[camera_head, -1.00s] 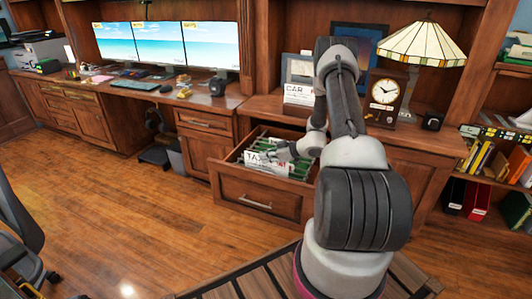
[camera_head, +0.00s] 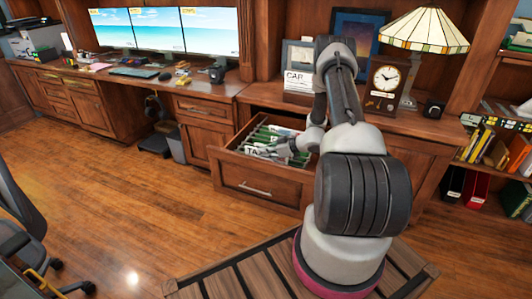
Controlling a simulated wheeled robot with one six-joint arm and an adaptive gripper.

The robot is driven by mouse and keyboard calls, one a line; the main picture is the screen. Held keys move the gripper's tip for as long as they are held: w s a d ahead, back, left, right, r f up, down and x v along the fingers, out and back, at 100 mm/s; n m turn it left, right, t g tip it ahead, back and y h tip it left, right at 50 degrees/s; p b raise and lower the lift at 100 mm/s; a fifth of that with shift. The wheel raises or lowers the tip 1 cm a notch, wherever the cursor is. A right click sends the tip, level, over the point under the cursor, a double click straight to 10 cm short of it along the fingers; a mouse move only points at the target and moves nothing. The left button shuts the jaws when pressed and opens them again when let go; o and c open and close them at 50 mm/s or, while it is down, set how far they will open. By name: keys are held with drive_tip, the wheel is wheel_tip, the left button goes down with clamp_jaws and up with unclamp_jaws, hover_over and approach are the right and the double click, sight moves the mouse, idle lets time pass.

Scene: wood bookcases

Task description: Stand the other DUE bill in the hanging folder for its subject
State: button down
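An open drawer (camera_head: 240,182) below the counter holds several green hanging folders (camera_head: 268,132). A white sheet lettered "TAX" (camera_head: 256,151) stands near the front of the drawer, with only its upper part showing above the drawer front. My gripper (camera_head: 281,150) is at the drawer opening, beside the right part of this sheet. Its fingers are too small and too covered to tell whether they are shut on the sheet. Folder labels cannot be read.
Monitors (camera_head: 160,30) stand at the left. An office chair (camera_head: 22,235) is at lower left. The wood floor before the drawer is clear.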

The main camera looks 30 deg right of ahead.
drive_tip(key=c, duration=1.6)
unclamp_jaws()
drive_tip(key=shift+o, duration=0.2)
drive_tip(key=v, duration=1.2)
